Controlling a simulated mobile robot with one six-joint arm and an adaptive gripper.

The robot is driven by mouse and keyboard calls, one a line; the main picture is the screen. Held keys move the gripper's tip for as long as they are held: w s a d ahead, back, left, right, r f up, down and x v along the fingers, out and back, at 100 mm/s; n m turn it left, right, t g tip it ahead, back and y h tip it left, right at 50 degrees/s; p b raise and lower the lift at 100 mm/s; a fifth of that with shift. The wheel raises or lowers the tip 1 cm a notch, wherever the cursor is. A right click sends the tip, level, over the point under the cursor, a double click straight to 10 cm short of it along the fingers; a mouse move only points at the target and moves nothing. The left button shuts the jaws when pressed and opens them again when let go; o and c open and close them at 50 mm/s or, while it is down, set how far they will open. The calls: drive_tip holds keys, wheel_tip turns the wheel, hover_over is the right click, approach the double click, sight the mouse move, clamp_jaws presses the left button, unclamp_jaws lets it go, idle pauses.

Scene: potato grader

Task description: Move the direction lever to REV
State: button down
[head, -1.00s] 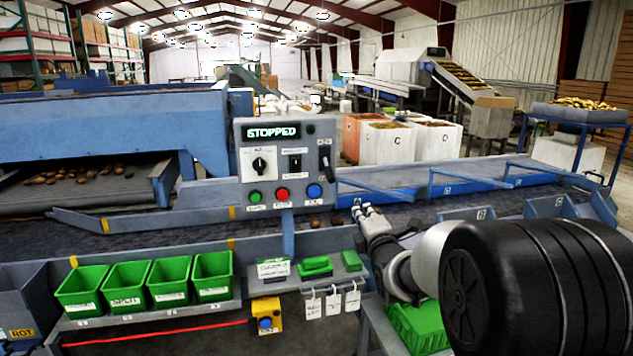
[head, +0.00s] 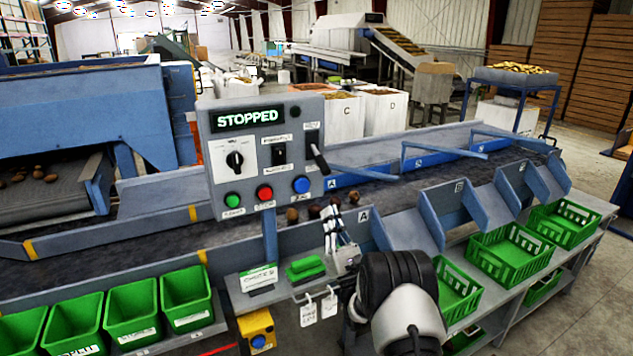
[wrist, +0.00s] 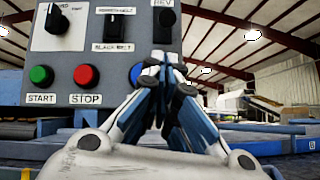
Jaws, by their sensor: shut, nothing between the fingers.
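The direction lever (head: 318,157) is a black handle on the right side of the grey control panel (head: 225,185). In the head view it tilts down and outward from its slot. In the wrist view the REV label (wrist: 165,4) stands above the black lever part (wrist: 163,24), whose lower part is hidden behind my fingers. My gripper (head: 331,215) is shut and empty, below the lever and in front of the panel. Its closed fingertips (wrist: 161,62) point up toward the lever in the wrist view. I cannot tell whether they touch it.
The panel display (head: 248,118) reads STOPPED. Green (head: 232,201), red (head: 265,193) and blue (head: 301,185) buttons sit below the lever and switches. Green bins (head: 133,310) stand at the lower left.

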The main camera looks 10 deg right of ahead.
sight(320, 160)
drive_tip(key=b+x, duration=0.2)
drive_tip(key=x, duration=0.8)
idle(0.4)
